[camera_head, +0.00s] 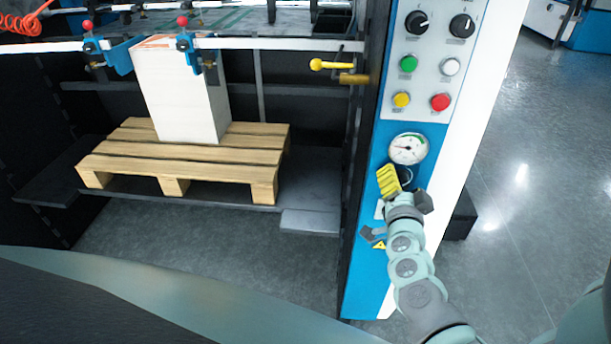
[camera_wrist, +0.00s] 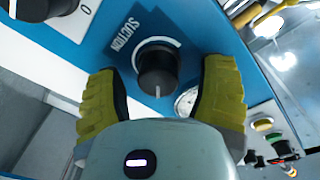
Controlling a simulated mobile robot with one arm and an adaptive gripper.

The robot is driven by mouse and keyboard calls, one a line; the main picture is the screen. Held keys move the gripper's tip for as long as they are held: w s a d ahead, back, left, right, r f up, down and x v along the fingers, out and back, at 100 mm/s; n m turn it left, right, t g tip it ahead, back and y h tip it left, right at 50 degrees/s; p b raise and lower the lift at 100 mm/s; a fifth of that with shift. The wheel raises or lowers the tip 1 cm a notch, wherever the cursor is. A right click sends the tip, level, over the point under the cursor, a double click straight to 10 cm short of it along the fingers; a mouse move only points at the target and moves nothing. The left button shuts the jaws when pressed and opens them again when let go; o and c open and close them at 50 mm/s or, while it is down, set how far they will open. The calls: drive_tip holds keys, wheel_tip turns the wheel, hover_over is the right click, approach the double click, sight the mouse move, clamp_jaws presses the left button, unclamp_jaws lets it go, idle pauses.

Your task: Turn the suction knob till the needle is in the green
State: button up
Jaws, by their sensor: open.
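The suction knob (camera_wrist: 157,72) is round and black with a white pointer line, on the blue panel beside a "SUCTION" label. In the wrist view it lies between the two yellow fingers of my open gripper (camera_wrist: 160,95), with gaps on both sides. In the head view my gripper (camera_head: 390,180) is at the panel just below the gauge and hides most of the knob. The vacuum gauge (camera_head: 408,148) has a white dial with a green part at the upper right; its needle points left.
Above the gauge are two black selector knobs and green (camera_head: 408,64), white, yellow and red (camera_head: 440,102) buttons. A yellow-handled lever (camera_head: 330,65) sticks out left of the panel. A paper stack (camera_head: 182,95) stands on a wooden pallet (camera_head: 185,160) to the left. Open floor lies to the right.

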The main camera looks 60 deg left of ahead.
drive_tip(key=shift+o, duration=0.3)
clamp_jaws()
idle(0.4)
